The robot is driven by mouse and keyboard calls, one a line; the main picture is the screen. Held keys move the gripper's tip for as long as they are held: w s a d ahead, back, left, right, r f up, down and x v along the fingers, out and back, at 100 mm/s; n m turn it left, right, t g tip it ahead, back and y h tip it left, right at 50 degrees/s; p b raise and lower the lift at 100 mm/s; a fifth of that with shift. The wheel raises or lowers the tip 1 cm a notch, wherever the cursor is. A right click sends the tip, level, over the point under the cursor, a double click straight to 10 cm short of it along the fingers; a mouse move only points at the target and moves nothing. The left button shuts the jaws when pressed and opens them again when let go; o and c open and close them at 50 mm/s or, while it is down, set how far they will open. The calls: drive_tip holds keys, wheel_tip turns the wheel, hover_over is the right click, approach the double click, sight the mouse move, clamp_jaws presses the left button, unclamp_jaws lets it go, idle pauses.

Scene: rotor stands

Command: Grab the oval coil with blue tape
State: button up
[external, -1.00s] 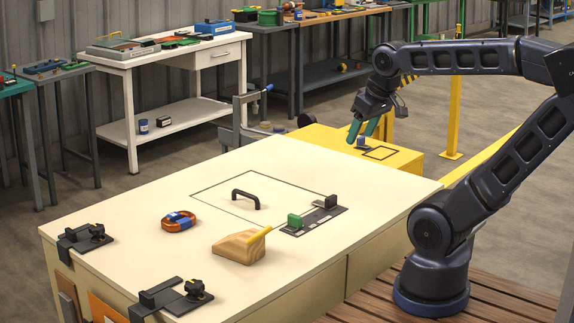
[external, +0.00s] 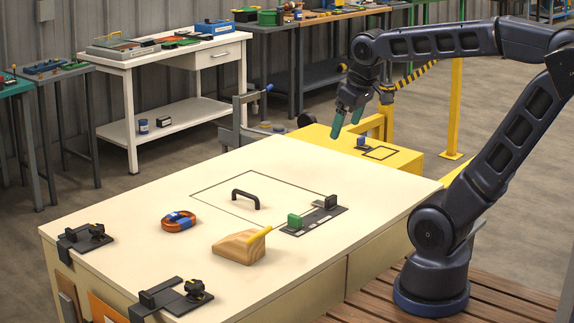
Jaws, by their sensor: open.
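The oval coil (external: 180,224) is orange-brown and lies flat on the left part of the cream tabletop. Blue tape (external: 180,216) wraps across it. My gripper (external: 346,124) is open and empty, with green fingers pointing down. It hangs above the far right side of the table, near the yellow platform, well to the right of the coil and apart from it.
A wooden block (external: 240,246) with a yellow rod sits right of the coil. A black handle (external: 246,198) stands behind it. Black clamps (external: 84,238) hold the table's left edge. Tabletop around the coil is clear.

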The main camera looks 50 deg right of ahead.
drive_tip(key=w+a+r+n+g, duration=0.15)
drive_tip(key=w+a+n, duration=0.4)
drive_tip(key=w, duration=0.65)
drive_tip(key=n+g+h, duration=0.3)
drive_tip(key=n+h, duration=0.1)
drive_tip(key=n, duration=0.6)
hover_over(176, 214)
drive_tip(key=s+a, duration=0.2)
drive_tip(key=a, duration=0.1)
drive_tip(key=shift+t, duration=0.25)
drive_tip(key=shift+f, duration=11.1)
drive_tip(key=shift+x, duration=2.5)
drive_tip(key=shift+w+a, duration=0.1)
drive_tip(key=shift+a, duration=0.1)
drive_tip(key=c, duration=1.3)
